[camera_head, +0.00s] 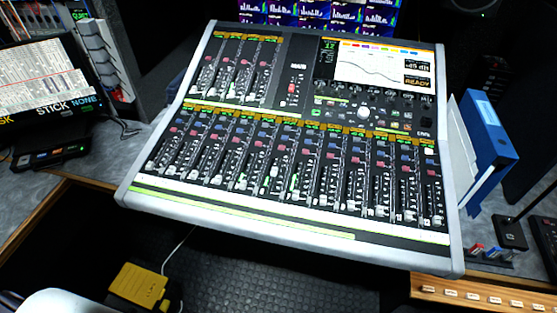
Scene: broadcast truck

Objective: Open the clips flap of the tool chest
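I see nothing that I can clearly identify as the tool chest or its clips flap. A small yellow box-like object (139,285) sits low on the dark floor at the lower left, with a pale cable near it. I cannot tell what it is. Neither of my grippers shows in this view.
A large mixing console (290,215) fills the middle. A monitor (45,85) and stacked white units (105,60) stand at the left. A blue binder (492,140) stands at the right, above a wooden strip with white labels (485,296). Dark floor (270,275) shows below.

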